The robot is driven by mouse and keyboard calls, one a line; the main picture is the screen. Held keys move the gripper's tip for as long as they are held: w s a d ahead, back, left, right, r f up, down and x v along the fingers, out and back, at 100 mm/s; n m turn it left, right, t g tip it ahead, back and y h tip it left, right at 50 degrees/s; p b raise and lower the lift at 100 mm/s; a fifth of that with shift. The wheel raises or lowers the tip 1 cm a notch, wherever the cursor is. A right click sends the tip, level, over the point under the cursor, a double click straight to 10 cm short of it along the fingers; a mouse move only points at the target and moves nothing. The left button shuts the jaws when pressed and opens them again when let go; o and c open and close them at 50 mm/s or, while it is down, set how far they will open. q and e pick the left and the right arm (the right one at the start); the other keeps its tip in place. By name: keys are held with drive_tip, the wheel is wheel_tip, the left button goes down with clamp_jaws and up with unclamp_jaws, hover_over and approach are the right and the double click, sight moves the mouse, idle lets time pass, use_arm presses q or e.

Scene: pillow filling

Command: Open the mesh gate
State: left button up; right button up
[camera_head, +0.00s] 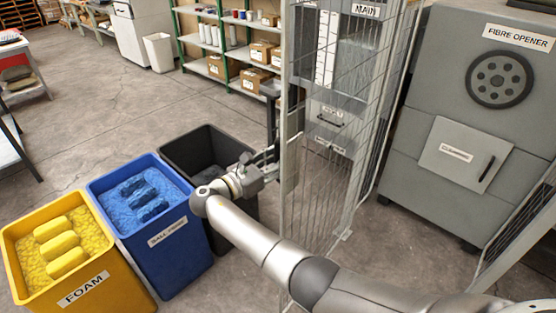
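The mesh gate (328,190) is a tall grey wire panel in a metal frame, just right of the middle of the view. It stands at an angle, with a grey plate (289,160) on its left upright. My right gripper (272,156) is at this left edge, beside the plate. Its fingers are small and partly hidden, so I cannot tell whether they touch or grip anything. My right arm crosses the lower part of the gate. A floor gap shows between the gate and another mesh panel (520,228) at the right. My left gripper is out of view.
The grey fibre opener (420,110) stands behind the gap, with a main cabinet (345,60) behind the mesh. Yellow (125,290), blue (185,255) and black (180,150) bins stand at the left. Shelves (205,65) are at the back. The floor behind the bins is clear.

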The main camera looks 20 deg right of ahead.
drive_tip(key=v, duration=0.7)
drive_tip(key=shift+a, duration=0.25)
drive_tip(key=shift+s, duration=0.1)
